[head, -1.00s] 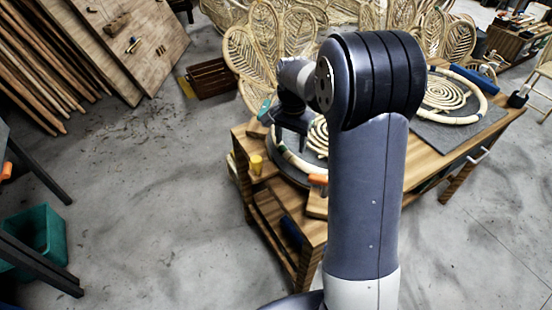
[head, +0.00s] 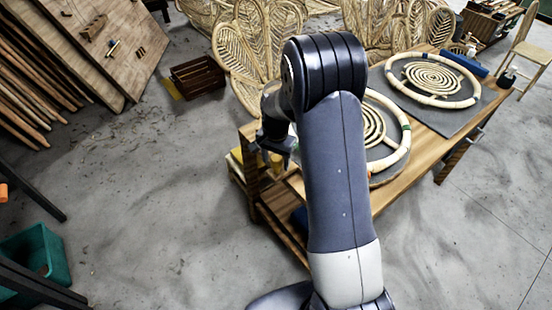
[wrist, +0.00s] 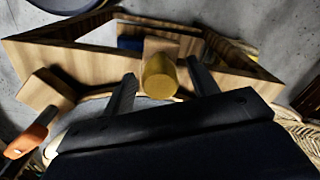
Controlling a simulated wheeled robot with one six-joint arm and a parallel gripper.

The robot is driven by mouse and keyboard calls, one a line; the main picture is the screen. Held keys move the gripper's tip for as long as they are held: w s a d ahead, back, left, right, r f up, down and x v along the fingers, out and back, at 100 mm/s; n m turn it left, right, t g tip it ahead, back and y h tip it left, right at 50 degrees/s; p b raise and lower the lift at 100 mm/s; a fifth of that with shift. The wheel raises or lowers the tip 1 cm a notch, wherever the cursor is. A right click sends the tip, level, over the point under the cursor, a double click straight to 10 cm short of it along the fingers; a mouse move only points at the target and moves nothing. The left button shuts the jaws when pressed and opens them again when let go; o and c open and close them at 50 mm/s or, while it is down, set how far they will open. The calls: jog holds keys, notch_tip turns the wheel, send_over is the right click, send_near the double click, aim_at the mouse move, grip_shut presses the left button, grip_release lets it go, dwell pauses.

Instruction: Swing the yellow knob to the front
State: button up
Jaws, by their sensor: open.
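The yellow knob (wrist: 158,77) is a short mustard-coloured cylinder in the middle of the wrist view. It is fixed at a wooden block on the end of the workbench (wrist: 80,62). My gripper (wrist: 161,72) is open, with one dark finger on each side of the knob. There are gaps between the fingers and the knob; I cannot tell how deep it sits between them.
An orange handle (wrist: 27,141) on a wooden block is at left in the wrist view. Rattan rings (head: 435,82) lie on the workbench (head: 425,160). Rattan chair backs (head: 250,35) stand behind it.

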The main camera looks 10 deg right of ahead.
jog(key=shift+c, duration=0.2)
grip_shut()
dwell(0.5)
